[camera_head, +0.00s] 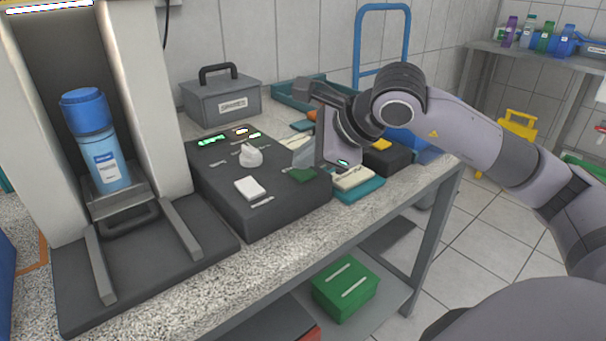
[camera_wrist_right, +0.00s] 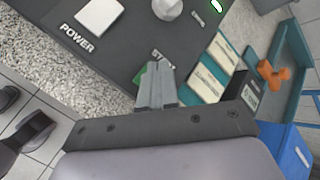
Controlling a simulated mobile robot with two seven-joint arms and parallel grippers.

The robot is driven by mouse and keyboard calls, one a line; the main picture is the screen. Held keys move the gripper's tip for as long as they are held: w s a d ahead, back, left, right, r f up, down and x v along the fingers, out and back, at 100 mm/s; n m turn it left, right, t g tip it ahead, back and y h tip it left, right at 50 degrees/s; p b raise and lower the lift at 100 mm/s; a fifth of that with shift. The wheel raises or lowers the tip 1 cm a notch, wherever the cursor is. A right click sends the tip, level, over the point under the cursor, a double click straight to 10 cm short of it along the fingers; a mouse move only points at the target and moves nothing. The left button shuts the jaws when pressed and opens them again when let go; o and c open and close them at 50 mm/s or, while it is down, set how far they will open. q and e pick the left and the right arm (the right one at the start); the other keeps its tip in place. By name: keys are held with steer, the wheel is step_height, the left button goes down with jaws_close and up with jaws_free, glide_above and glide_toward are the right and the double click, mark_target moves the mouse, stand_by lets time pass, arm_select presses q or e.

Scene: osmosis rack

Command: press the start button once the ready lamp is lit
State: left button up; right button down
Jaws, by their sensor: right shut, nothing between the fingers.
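The dark control box (camera_head: 285,215) stands on the bench. The green start button (camera_head: 302,176) is on its near right part. It also shows as a green sliver (camera_wrist_right: 139,76) by a partly covered label in the wrist view, mostly hidden behind my fingers. My right gripper (camera_head: 304,153) is shut and empty, its tips over the button; I cannot tell whether they touch. I cannot read which is the ready lamp. My left gripper is out of view.
A press-like stand with a blue bottle (camera_head: 104,145) is at left. Teal and cream booklets (camera_head: 356,184) lie right of the box. A grey case (camera_head: 222,102) stands behind.

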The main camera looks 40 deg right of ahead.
mark_target(308, 175)
steer(key=shift+f, duration=0.1)
stand_by(0.4)
steer(key=shift+f+b, duration=0.3)
steer(key=shift+b, duration=0.2)
stand_by(0.4)
steer(key=shift+r+p, duration=0.55)
steer(key=shift+r, duration=0.25)
step_height(308, 175, up, 5)
steer(key=p, duration=0.3)
steer(key=shift+p, duration=0.4)
